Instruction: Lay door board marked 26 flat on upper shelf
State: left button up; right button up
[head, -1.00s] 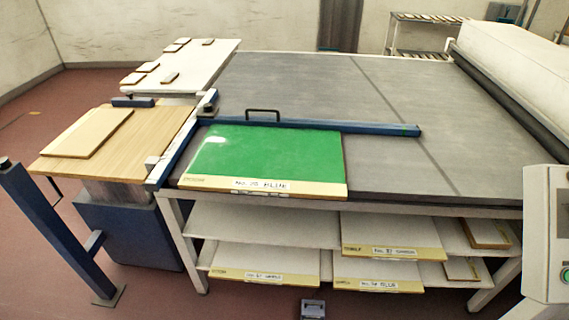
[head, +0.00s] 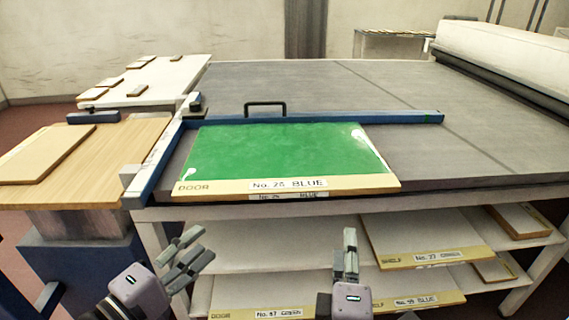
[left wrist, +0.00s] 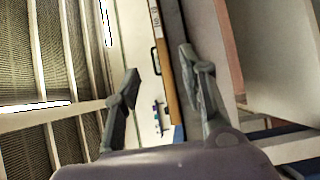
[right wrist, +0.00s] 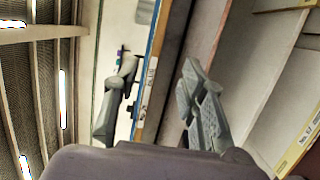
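The door board (head: 285,150) has a green face and a pale front strip reading DOOR and what looks like No. 26 BLUE. It lies flat on the grey table at its front left, against a blue bar. The upper shelf (head: 270,238) is under the table; its left part is bare. My left gripper (head: 200,248) is open and empty, in front of and below the board's left front edge. My right gripper (head: 348,245) is below the front edge, right of its middle; the right wrist view shows its fingers (right wrist: 158,70) apart, with the board's edge beyond.
A board marked SHELF (head: 425,240) lies on the right of the upper shelf, with a smaller piece beside it. Boards with labels lie on the lower shelf. The blue bar (head: 310,118) with a black handle crosses behind the door board. A wooden side table (head: 120,150) stands left.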

aim_at(250, 196)
pick_arm(q)
jog(key=shift+a, duration=0.1)
pick_arm(e)
jog(key=shift+a+r, duration=0.1)
pick_arm(q)
jog(key=shift+w+r, duration=0.1)
pick_arm(e)
jog(key=shift+w, duration=0.15)
